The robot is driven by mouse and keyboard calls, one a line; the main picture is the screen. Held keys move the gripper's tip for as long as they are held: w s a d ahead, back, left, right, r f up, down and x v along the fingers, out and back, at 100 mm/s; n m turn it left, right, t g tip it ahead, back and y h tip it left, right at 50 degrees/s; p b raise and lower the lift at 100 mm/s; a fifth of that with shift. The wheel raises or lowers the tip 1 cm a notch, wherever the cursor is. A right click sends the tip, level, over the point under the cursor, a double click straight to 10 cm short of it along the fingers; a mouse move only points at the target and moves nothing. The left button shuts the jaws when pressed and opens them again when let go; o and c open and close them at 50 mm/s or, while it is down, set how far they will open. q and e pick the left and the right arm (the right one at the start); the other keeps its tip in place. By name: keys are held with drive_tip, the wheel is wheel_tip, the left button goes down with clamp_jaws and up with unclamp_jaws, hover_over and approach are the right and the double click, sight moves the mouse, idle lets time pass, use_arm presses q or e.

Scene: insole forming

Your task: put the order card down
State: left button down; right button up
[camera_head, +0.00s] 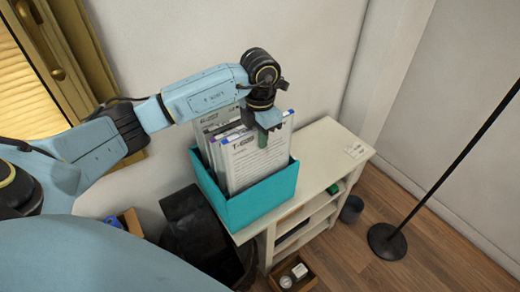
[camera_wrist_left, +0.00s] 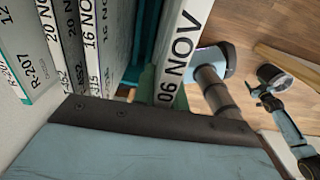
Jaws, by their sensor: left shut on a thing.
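The order card (camera_head: 257,163) is a white printed sheet with a blue top edge, upright at the front of a teal box (camera_head: 262,200). My left gripper (camera_head: 263,137) is shut on its top edge from above. The box's front wall hides the card's lower edge, so I cannot tell whether it touches the bottom. In the left wrist view, the card's edge reads "06 NOV" (camera_wrist_left: 181,55). Other cards (camera_head: 213,126) stand behind it in the box; their dated edges show in the left wrist view (camera_wrist_left: 90,40). A light blue arm with a dark end, seemingly my right, shows there; its jaws are unclear.
The box stands on a white shelf unit (camera_head: 322,150) against the wall. A small white label (camera_head: 355,151) lies on its right part. A dark bin (camera_head: 199,235) is at its left. A black pole on a round base (camera_head: 387,241) stands on the wooden floor at right.

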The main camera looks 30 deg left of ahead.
sight(260, 152)
use_arm(q)
wheel_tip(260, 152, down, 6)
drive_tip(key=shift+r, duration=0.2)
drive_tip(key=shift+f, duration=0.1)
use_arm(e)
drive_tip(key=shift+s+r, duration=0.3)
drive_tip(key=shift+s, duration=0.1)
use_arm(q)
drive_tip(key=shift+f, duration=0.1)
use_arm(e)
drive_tip(key=shift+f, duration=0.1)
use_arm(q)
drive_tip(key=c, duration=1.4)
unclamp_jaws()
drive_tip(key=shift+c, duration=0.2)
drive_tip(key=shift+r+p, duration=0.2)
drive_tip(key=shift+p, duration=0.1)
wheel_tip(260, 152, up, 12)
drive_tip(key=shift+f+b, duration=0.1)
drive_tip(key=shift+b, duration=0.95)
use_arm(e)
drive_tip(key=shift+f, duration=0.85)
